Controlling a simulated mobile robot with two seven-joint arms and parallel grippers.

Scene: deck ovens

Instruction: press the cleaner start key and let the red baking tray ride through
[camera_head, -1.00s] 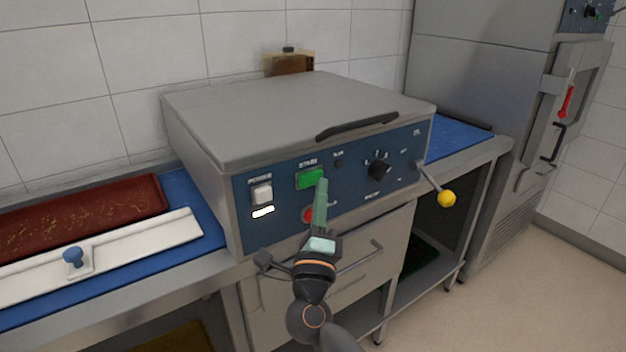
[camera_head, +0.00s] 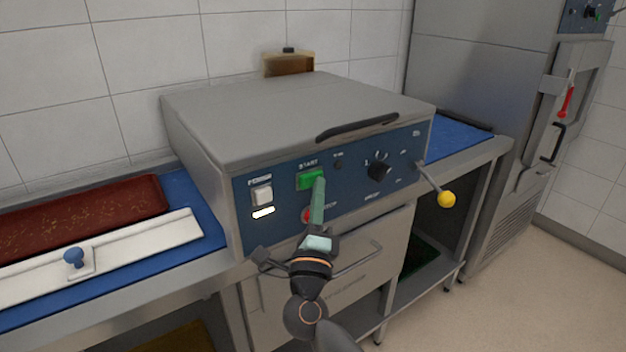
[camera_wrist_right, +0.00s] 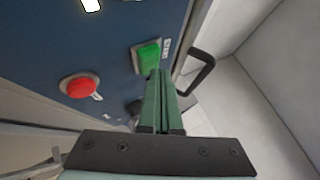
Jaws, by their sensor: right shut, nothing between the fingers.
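The cleaner (camera_head: 290,115) is a grey box with a dark blue front panel. Its green start key (camera_head: 310,180) sits upper left on the panel, under the word START, and also shows in the right wrist view (camera_wrist_right: 148,55). My right gripper (camera_head: 319,183) is shut and empty, with its green fingertips at the key's lower right edge in the head view. In the wrist view the fingertips (camera_wrist_right: 158,76) overlap the key's lower edge; I cannot tell whether they touch. The red baking tray (camera_head: 85,215) lies on the blue belt (camera_head: 195,190) left of the cleaner. My left gripper is not in view.
A red stop button (camera_head: 306,215) is partly behind my fingers, and clear in the wrist view (camera_wrist_right: 79,86). A white power switch (camera_head: 261,195) has a lit lamp (camera_head: 263,213) below it. A yellow-knobbed lever (camera_head: 446,199) sticks out at right. A white guide rail (camera_head: 130,250) fronts the tray.

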